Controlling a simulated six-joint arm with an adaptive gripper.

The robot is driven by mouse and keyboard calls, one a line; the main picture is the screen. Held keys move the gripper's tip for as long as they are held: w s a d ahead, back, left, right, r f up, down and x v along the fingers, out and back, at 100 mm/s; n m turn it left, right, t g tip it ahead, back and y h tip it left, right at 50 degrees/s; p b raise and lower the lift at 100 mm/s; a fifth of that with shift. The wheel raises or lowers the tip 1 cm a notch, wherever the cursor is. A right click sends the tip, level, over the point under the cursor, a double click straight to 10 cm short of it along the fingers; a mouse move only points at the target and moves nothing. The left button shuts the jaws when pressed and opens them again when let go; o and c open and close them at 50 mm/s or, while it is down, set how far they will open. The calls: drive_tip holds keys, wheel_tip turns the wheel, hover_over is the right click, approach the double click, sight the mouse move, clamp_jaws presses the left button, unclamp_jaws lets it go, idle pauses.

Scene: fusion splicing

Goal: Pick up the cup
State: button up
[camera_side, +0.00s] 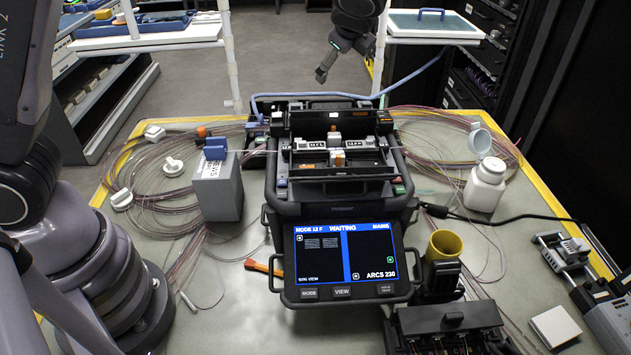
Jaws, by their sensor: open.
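A yellow, round-mouthed cup (445,244) stands right of the splicer's screen, its opening facing up. Its lower part is hidden in or behind a dark holder (438,283); I cannot tell how deep it sits. My gripper (323,74) hangs at the top centre, beyond the splicer, pointing down and to the left. It is open, with nothing visible in it, and far from the cup. Its fingers are small and dark in this view.
The black fusion splicer (340,205) fills the middle of the table, its screen reading WAITING. A white bottle (486,185) with a raised lid stands right. A grey box (217,187) stands left. Loose fibre coils (140,180) lie left and right. A black tool (455,325) is in front of the cup.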

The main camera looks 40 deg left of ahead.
drive_tip(key=w+d+f+m+t, duration=0.45)
drive_tip(key=d+f+m, duration=0.45)
drive_tip(key=d+f, duration=0.5)
drive_tip(key=m+t+h, duration=0.2)
drive_tip(key=m, duration=0.4)
hover_over(447, 238)
drive_tip(key=s, duration=0.3)
wheel_tip(447, 238, down, 10)
drive_tip(key=f, duration=0.5)
drive_tip(key=d+f, duration=0.1)
drive_tip(key=f, duration=0.1)
drive_tip(key=shift+s+f, duration=0.2)
drive_tip(key=shift+s, duration=0.1)
drive_tip(key=shift+x, duration=1.2)
drive_tip(key=shift+w, duration=0.3)
drive_tip(key=shift+c, duration=0.3)
